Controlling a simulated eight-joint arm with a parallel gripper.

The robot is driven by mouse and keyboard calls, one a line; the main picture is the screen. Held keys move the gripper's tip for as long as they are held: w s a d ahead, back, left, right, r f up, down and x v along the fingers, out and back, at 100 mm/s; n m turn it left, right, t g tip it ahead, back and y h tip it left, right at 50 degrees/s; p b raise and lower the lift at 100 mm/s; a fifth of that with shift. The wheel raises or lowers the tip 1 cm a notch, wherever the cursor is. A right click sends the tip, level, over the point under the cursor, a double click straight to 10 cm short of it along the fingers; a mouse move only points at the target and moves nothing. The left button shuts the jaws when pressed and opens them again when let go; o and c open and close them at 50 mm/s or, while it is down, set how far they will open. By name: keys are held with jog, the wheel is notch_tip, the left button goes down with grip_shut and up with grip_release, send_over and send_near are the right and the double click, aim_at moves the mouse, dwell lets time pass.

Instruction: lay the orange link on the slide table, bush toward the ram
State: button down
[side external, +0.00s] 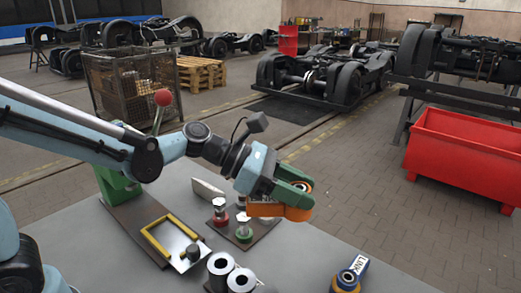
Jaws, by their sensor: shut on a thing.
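My gripper (297,196), with green fingers, is shut on the orange link (264,210). It holds the link in the air above the right side of the bench, beyond the dark plate with posts. Part of the link is hidden by the fingers; an orange ring end shows between them. The slide table (184,236), seemingly the bright plate with a yellow frame (157,241), lies to the left and lower, apart from the link. A green press body (117,186) with a red-knobbed lever (163,98) stands behind it. I cannot make out the ram clearly.
A dark plate (262,229) carries posts with red and green collars, between gripper and slide table. Grey sleeves (220,264) stand at the front. A blue link (353,270) marked LINK lies front right. The grey bench (310,255) is clear between them.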

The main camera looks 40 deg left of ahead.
jog(key=a+r+n+t+y, duration=0.3)
jog(key=a+r+n, duration=0.1)
jog(key=a, duration=0.5)
jog(key=s+a+r+n+t+y, duration=0.1)
jog(key=a+r+n+t+y, duration=0.2)
jog(key=a+r, duration=0.3)
jog(key=a+n+y, duration=0.1)
jog(key=a, duration=0.2)
jog(key=shift+s+a+r, duration=0.15)
jog(key=shift+a+r, duration=0.15)
jog(key=shift+r, duration=0.05)
jog(key=shift+d, duration=0.1)
